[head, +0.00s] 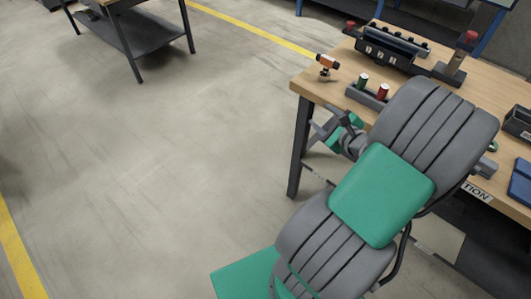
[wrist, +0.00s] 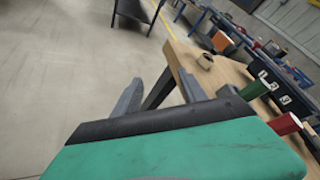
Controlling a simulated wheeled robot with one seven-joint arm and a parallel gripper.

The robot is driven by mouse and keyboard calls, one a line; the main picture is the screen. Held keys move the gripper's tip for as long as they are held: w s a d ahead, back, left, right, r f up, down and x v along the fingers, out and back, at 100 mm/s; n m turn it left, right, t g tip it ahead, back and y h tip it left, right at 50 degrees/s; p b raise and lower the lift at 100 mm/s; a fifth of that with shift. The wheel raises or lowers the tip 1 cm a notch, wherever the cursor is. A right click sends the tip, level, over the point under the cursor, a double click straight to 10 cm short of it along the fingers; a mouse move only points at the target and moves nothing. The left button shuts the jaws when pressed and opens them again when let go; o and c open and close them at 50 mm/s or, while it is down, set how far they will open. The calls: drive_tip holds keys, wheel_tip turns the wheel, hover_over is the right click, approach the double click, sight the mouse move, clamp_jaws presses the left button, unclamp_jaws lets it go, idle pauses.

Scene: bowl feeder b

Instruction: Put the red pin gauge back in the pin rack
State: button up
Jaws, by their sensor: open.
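A red pin gauge (head: 382,91) with a pale top stands at the right end of the small dark pin rack (head: 366,98), near the bench's left end. I cannot tell how deep it sits. It also shows in the wrist view (wrist: 287,124), leaning in the picture because the camera is tilted. A green pin (head: 363,80) stands to its left, also seen in the wrist view (wrist: 257,89). My gripper (head: 333,124) is open, with nothing between its fingers in the wrist view (wrist: 160,94). It is at the bench's front left corner, apart from both pins.
An orange and black tool (head: 327,61) stands on the bench's left corner. A black fixture (head: 390,46) with white labels and a red-topped stand (head: 452,68) are behind the rack. A black bin (head: 518,122) is at right.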

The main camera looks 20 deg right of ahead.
drive_tip(key=w+a+f+n+g+y, duration=0.1)
drive_tip(key=a+n+g+y, duration=0.4)
drive_tip(key=a+n, duration=1.3)
drive_tip(key=s+a+r+n+g+h, duration=0.4)
drive_tip(key=s+a+r+n+g, duration=0.1)
drive_tip(key=s+a+n, duration=0.4)
drive_tip(key=shift+s+a+n+g, duration=0.15)
drive_tip(key=shift+s+n+g, duration=0.35)
drive_tip(key=shift+n, duration=0.4)
